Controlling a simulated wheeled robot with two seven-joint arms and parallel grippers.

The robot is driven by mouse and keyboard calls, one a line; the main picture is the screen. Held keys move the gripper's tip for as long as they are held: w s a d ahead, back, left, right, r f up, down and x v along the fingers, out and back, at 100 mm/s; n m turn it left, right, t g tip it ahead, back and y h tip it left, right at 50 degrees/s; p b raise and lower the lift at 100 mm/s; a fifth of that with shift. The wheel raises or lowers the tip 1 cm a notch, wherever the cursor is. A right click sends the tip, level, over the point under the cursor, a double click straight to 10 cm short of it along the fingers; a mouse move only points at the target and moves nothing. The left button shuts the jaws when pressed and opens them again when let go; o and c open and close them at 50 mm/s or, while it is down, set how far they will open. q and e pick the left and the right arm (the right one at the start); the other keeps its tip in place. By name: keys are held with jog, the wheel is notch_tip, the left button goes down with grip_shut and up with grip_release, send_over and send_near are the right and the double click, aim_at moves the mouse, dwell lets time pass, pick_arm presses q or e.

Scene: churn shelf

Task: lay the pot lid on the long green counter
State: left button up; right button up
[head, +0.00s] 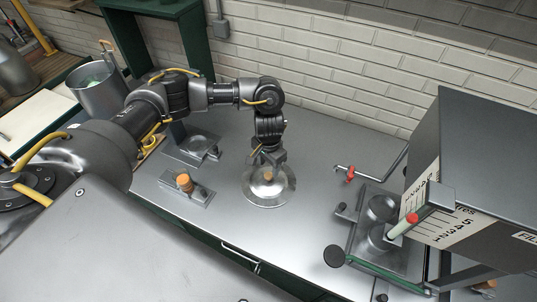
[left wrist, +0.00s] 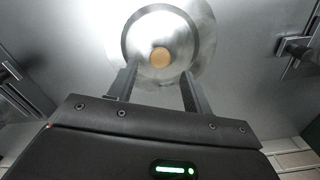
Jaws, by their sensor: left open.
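The pot lid (head: 268,190) is a round, shiny metal disc with a wooden knob, on the steel top of the long green counter (head: 320,215). It also shows in the left wrist view (left wrist: 198,42), with its knob up. My left gripper (head: 266,160) is above the lid. In the left wrist view my left gripper (left wrist: 159,72) is open, its two fingers apart on either side of the line to the knob. Nothing shows held between them. I cannot tell whether the fingertips touch the lid. My right gripper is not in view.
A metal pot (head: 98,92) stands at the back left. A small block with an orange-brown knob (head: 184,182) and a metal fixture (head: 197,148) lie left of the lid. A red-handled tap (head: 350,173) and a large grey box-like machine (head: 470,170) are right. Counter around the lid is clear.

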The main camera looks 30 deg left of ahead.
aim_at(268, 175)
pick_arm(q)
notch_tip(268, 175, up, 6)
dwell(0.8)
